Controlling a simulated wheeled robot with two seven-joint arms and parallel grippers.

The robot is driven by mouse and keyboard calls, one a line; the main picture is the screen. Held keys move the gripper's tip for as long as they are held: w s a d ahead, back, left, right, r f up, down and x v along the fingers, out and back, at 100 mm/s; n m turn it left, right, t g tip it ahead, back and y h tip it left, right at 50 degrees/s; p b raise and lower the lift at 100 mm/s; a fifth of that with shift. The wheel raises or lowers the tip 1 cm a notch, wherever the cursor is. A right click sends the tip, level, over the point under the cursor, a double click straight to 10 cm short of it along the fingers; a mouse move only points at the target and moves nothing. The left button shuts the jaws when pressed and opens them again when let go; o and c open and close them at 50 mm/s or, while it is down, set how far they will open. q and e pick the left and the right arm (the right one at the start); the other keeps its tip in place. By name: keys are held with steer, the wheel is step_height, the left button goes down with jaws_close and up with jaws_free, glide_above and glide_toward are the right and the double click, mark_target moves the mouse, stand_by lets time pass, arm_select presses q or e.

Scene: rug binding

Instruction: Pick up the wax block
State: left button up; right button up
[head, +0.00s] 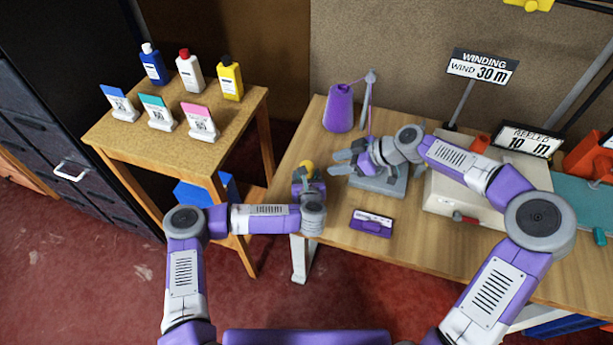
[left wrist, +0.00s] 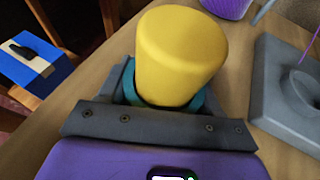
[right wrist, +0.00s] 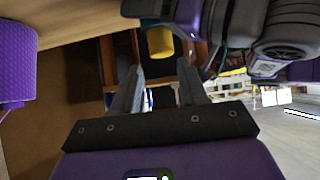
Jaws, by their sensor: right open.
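The wax block looks to be the yellow rounded cylinder (head: 307,167) near the table's left edge. In the left wrist view the yellow block (left wrist: 180,55) fills the space between my left gripper's fingers (left wrist: 162,88), with teal around its lower part. My left gripper (head: 305,182) appears shut on it. My right gripper (head: 345,163) is open and empty above the table, its fingers pointing left toward the block. In the right wrist view the block (right wrist: 160,42) shows beyond the open fingers (right wrist: 161,68), apart from them, partly hidden by my left gripper.
A purple thread cone (head: 340,108) stands behind on the wooden table (head: 318,238). A grey stand (head: 380,185) lies below my right gripper. A purple box (head: 371,223) sits near the front edge. The side table (head: 165,152) at left holds bottles and cards.

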mark_target(313, 169)
arm_select(q)
steer(key=c, duration=0.4)
arm_select(e)
steer(key=shift+o, duration=0.8)
steer(key=shift+w+a+f+m+t+y, duration=0.4)
steer(key=shift+a+f, duration=0.55)
steer(key=shift+a, duration=0.35)
steer(key=shift+w+a+f+m+t+y, duration=0.2)
steer(key=shift+w+a+f+t+y, duration=0.25)
steer(key=shift+a+f, duration=0.65)
steer(key=shift+w+a+f+m+t+y, duration=0.3)
steer(key=shift+a+f+t, duration=0.35)
steer(key=shift+a, duration=0.8)
